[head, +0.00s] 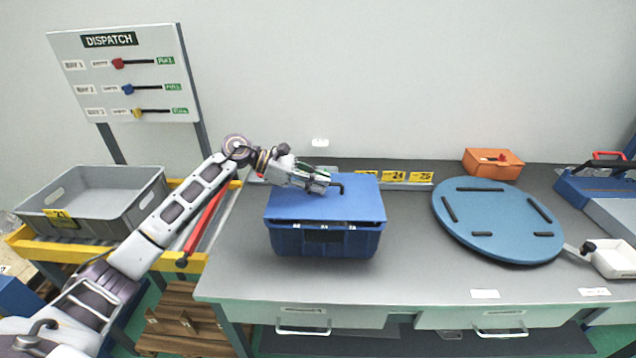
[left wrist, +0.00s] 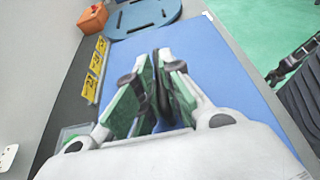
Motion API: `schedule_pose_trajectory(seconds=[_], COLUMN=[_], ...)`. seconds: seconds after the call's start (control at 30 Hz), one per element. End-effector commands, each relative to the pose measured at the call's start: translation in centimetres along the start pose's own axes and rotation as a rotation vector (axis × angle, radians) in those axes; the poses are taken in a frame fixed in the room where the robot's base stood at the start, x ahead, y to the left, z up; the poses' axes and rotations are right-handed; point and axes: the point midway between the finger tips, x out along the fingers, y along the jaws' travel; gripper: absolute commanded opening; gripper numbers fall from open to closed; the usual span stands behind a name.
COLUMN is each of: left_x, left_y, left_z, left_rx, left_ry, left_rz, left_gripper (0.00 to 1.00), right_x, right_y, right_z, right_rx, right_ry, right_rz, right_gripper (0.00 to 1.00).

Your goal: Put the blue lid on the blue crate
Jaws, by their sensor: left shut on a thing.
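The blue crate (head: 325,241) stands on the grey table, left of its middle. The flat blue lid (head: 300,209) lies over the crate's top, roughly level; I cannot tell if it is fully seated. A dark handle stands on the lid near its middle. My left gripper (head: 328,184) is over the lid and shut on the lid's handle. In the left wrist view my left gripper (left wrist: 160,65) has its green-padded fingers closed around the dark handle, with the blue lid (left wrist: 215,70) beneath. My right gripper is not in view.
A round blue board (head: 495,222) with black strips lies to the right on the table (head: 410,270). An orange box (head: 493,163) stands behind it. A white container (head: 613,259) is at the right edge. A grey crate (head: 90,215) sits on a yellow-framed stand at left.

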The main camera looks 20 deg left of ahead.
Motion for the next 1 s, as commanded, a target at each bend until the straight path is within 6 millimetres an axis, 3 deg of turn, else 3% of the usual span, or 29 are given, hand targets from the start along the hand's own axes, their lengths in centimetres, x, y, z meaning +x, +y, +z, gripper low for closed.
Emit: schedule_pose_trajectory(seconds=[0.27,0.73,1.0], left_x=[0.0,0.0,0.0], left_y=[0.0,0.0,0.0], left_z=[0.0,0.0,0.0], left_rx=[0.001,0.000,0.001], left_ry=[0.000,-0.001,-0.001], left_rz=[0.001,0.000,0.000], left_gripper=[0.00,0.00,0.00], right_x=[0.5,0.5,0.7], right_y=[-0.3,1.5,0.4], right_z=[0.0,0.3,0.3], right_rx=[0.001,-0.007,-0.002], right_ry=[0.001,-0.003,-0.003], right_rz=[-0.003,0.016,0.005], right_gripper=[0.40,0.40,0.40])
